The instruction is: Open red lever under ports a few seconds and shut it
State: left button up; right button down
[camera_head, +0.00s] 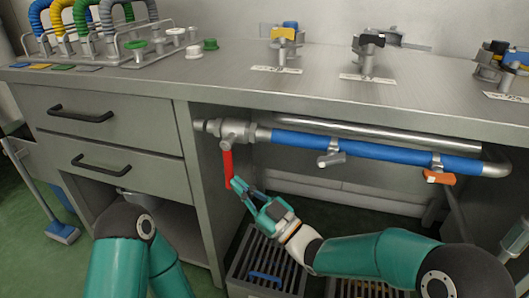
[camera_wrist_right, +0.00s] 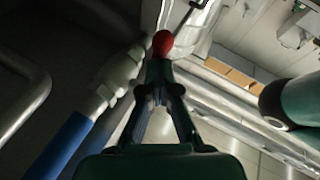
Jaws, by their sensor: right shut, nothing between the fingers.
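The red lever (camera_head: 228,166) hangs straight down from a metal valve (camera_head: 236,131) at the left end of the pipe under the bench top. My right gripper (camera_head: 237,185) is shut and empty, its fingertips beside the lever's lower end; I cannot tell whether they touch. In the right wrist view, the lever's red end (camera_wrist_right: 163,43) shows just beyond the closed fingertips (camera_wrist_right: 159,66). Several ports, among them a yellow-and-blue-topped one (camera_head: 286,38) and a black-topped one (camera_head: 368,50), stand on the bench top. My left arm shows at lower left; its gripper is out of view.
The blue pipe (camera_head: 380,152) runs right from the valve, with a grey handle (camera_head: 331,159) and an orange handle (camera_head: 438,177) below it. Drawers (camera_head: 95,120) stand left of the lever. A slatted crate (camera_head: 238,270) is below my right gripper.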

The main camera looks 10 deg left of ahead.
jog(key=shift+s+a, duration=0.15)
jog(key=shift+a, duration=0.1)
